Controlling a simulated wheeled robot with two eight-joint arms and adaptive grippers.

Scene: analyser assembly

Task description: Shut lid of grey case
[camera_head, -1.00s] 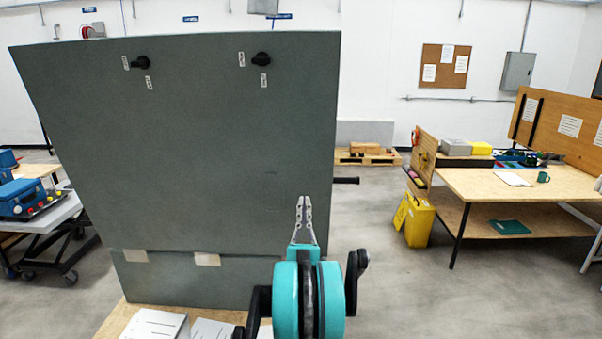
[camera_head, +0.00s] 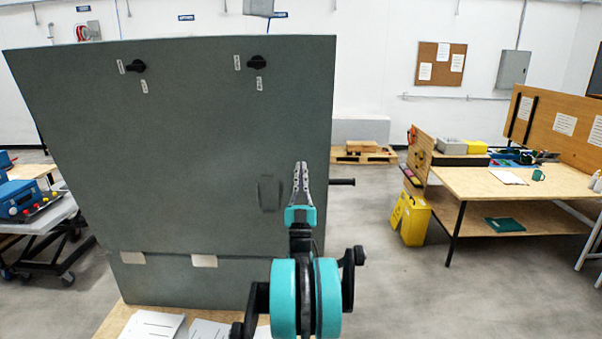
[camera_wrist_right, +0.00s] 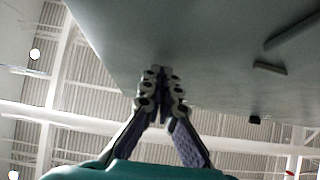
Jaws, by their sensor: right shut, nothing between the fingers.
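The grey case's lid (camera_head: 190,150) is a large grey panel standing up above the seam, filling the left half of the head view. It has two black latches near its top edge. The lower grey part of the case (camera_head: 160,283) sits on a wooden top, with two pale patches at the seam. My right gripper (camera_head: 301,166) is shut and empty in front of the panel's right part. The fingertips also show in the right wrist view (camera_wrist_right: 162,72), against the grey panel (camera_wrist_right: 200,40); whether they touch is unclear. My left gripper is out of view.
A black bar (camera_head: 343,182) sticks out past the panel's right edge. White sheets (camera_head: 155,326) lie on the wooden top in front of the case. A workbench (camera_head: 520,183) and a yellow bin (camera_head: 411,218) stand at right. The floor between is clear.

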